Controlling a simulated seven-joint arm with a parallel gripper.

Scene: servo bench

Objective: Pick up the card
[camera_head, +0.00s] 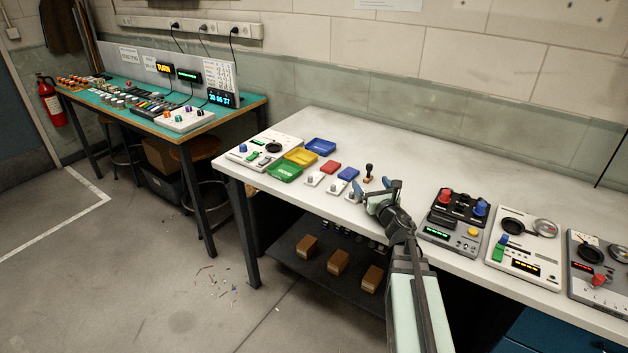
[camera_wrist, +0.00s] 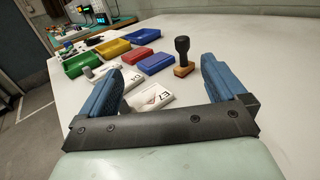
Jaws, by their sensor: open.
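Several small white cards lie in a row on the pale bench. In the wrist view one card marked "E7" (camera_wrist: 153,97) lies between my fingers and partly behind the left one. Another card (camera_wrist: 127,80) lies just beyond it, left of centre. In the head view two of the cards (camera_head: 314,180) (camera_head: 336,188) show clearly, and the nearest to my gripper is partly covered. Which card the task means I cannot tell. My gripper (camera_head: 379,194) is open and empty, above the bench at the right end of the row. Its blue fingers (camera_wrist: 162,68) stand wide apart.
A black-handled stamp (camera_head: 369,173) stands just behind my gripper. Red (camera_head: 330,167) and blue (camera_head: 348,173) pads lie behind the cards. Green (camera_head: 285,173), yellow (camera_head: 301,156) and blue (camera_head: 320,147) trays are further left. A control box (camera_head: 453,222) stands to the right.

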